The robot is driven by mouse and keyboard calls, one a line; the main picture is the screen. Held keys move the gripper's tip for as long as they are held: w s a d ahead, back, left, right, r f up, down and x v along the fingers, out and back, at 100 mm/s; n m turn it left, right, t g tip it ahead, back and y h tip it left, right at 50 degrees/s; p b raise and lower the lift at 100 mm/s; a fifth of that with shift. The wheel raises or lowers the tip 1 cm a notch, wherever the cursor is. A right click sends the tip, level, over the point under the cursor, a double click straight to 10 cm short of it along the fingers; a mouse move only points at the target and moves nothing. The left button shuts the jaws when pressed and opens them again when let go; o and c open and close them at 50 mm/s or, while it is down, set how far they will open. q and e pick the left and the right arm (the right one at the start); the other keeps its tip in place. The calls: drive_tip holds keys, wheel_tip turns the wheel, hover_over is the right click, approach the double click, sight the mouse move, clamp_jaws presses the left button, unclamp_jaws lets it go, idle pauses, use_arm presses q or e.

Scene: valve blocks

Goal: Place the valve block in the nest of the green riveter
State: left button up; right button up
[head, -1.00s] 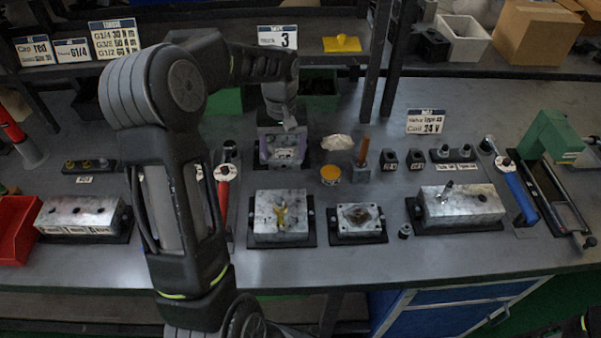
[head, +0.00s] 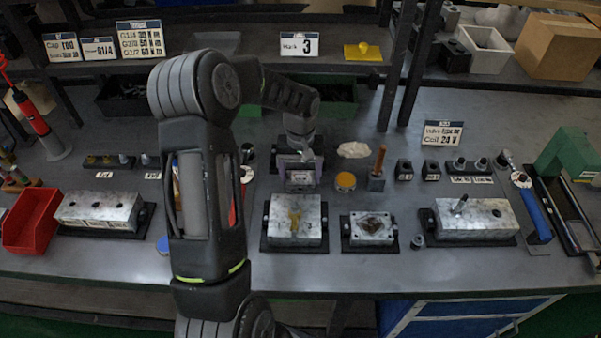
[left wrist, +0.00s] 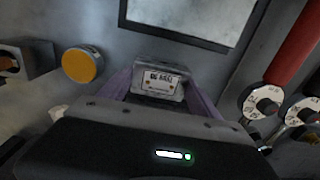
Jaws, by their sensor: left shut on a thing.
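The valve block (head: 300,178) is a small grey metal block with a white label on its face. My left gripper (head: 298,168) is shut on it, with purple fingers on both sides. In the left wrist view the labelled block (left wrist: 160,82) sits between the purple fingers, below a dark rectangular frame. The head view does not clearly show whether its underside touches anything. The green riveter (head: 568,154) stands at the far right of the bench, well away from my left gripper. Its nest cannot be made out clearly. My right gripper is not in view.
Larger metal blocks on dark plates line the front: left (head: 98,211), middle (head: 294,220), small square (head: 371,228) and right (head: 462,218). An orange-topped disc (head: 345,181) and a wooden-handled tool (head: 378,165) stand right of my gripper. A red bin (head: 30,222) is at left.

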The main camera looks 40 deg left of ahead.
sight(301, 177)
use_arm(q)
drive_tip(key=shift+f, duration=0.2)
drive_tip(key=o, duration=1.9)
drive_tip(key=shift+r, duration=0.1)
drive_tip(key=shift+c, duration=0.2)
drive_tip(key=shift+r, duration=0.15)
wheel_tip(301, 177, up, 12)
drive_tip(key=b, duration=0.1)
